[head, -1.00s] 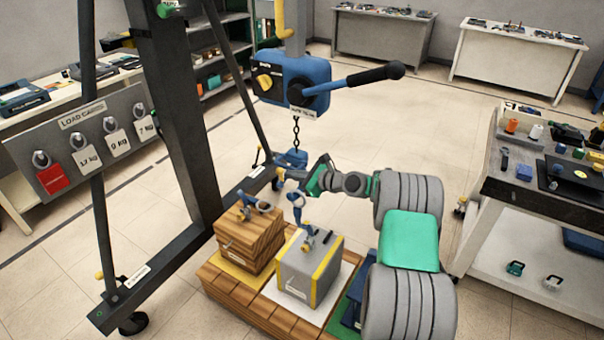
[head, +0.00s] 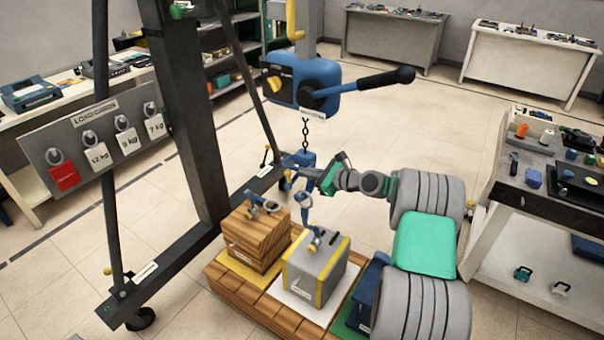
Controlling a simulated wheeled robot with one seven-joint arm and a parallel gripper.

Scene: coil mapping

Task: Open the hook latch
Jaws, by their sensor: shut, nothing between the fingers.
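The hook (head: 303,200) is small and blue-white and hangs on a chain (head: 305,135) under the blue hoist (head: 303,82). A blue block (head: 303,158) sits on the chain above the hook. The latch is too small to make out. My gripper (head: 309,174) reaches in from the right beside the block and above the hook; it is shut and looks empty. Its fingertips overlap the block and hook area, so I cannot tell whether they touch.
A grey weight box (head: 318,272) with yellow edges and a wooden box (head: 250,240) stand on a wooden pallet (head: 262,308) below. A black gantry post (head: 190,120) rises at left. A tool cart (head: 530,225) stands at right. Open floor lies behind the hoist.

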